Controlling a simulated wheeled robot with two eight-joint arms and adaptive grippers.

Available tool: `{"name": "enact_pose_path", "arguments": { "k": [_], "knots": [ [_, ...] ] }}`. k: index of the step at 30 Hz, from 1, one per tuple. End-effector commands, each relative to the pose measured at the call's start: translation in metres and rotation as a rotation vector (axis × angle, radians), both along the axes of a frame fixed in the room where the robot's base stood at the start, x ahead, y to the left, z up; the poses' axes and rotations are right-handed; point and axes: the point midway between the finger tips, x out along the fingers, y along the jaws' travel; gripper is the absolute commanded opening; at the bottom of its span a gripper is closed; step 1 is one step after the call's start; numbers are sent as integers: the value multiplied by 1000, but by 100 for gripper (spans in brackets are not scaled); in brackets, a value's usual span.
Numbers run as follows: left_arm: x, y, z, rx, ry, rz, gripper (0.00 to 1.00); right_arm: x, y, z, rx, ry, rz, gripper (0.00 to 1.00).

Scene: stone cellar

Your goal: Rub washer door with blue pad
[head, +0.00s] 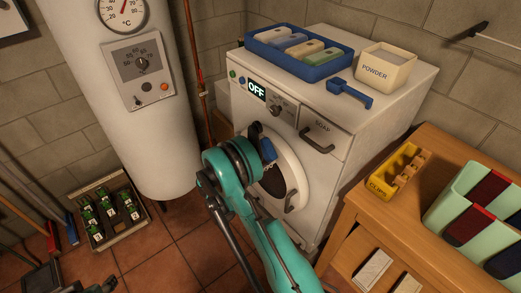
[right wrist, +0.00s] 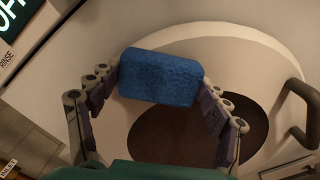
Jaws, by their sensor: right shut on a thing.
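The washer (head: 330,190) stands against the wall, its display reading OFF. Its round door (head: 292,165) has a white ring, dark glass and a grey handle, and looks closed. My right gripper (head: 262,143) is at the door's upper left, shut on the blue pad (head: 269,149). In the right wrist view the blue pad (right wrist: 160,77) sits between both fingers, in front of the white ring (right wrist: 235,55) and part of the dark glass. I cannot tell whether it touches the door. Dark parts at the bottom left edge may be my left gripper; its jaws are unclear.
On the washer top are a blue tray (head: 257,48) of several pads, a blue scoop (head: 350,92) and a powder box (head: 386,68). A wooden table (head: 345,222) with a yellow clips box (head: 378,188) stands right. A boiler (head: 160,160) stands left, a clip tray (head: 135,228) on the floor.

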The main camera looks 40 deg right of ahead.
Motion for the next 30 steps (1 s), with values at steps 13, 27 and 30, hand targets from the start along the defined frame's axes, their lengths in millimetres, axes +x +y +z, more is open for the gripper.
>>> {"name": "enact_pose_path", "arguments": {
  "k": [13, 27, 30],
  "knots": [
    [0, 0, 0, 0, 0, 0, 40, -35, -3, 0, 1, 0, -8, 49],
    [0, 0, 0, 0, 0, 0, 40, -4, -2, 0, -1, -1, -1, 40],
    [0, 0, 0, 0, 0, 0, 40, 4, 0, 0, -1, -1, 1, 40]
  ]
}}
